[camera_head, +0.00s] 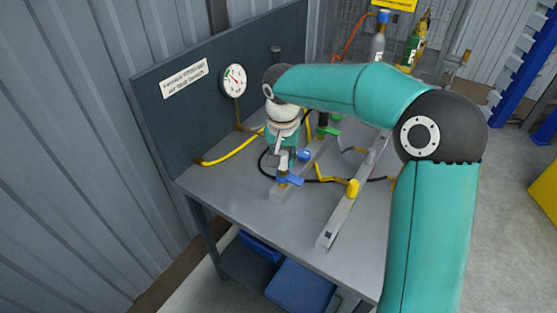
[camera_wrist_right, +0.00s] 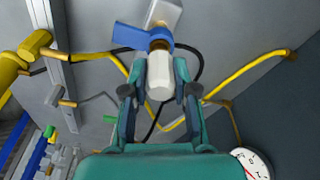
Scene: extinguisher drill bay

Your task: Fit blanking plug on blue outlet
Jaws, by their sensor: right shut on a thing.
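The blue outlet (camera_head: 289,180) stands on the grey bench near its front left, with a blue lever handle. In the right wrist view the blue outlet (camera_wrist_right: 143,38) has a brass end facing my gripper. My right gripper (camera_wrist_right: 160,72) is shut on a white cylindrical plug (camera_wrist_right: 160,86), one finger on each side. The plug lines up with the brass end and appears to meet it; I cannot tell whether it is seated. In the head view my right gripper (camera_head: 283,146) is above the outlet, partly hidden by my arm. My left gripper is not in view.
A grey rail (camera_head: 345,205) with yellow valves lies to the right. A yellow hose (camera_head: 232,152) and black hose cross the bench (camera_head: 225,190). A gauge (camera_head: 233,80) is on the dark back panel. Blue bins (camera_head: 300,285) are below. The bench's front left is clear.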

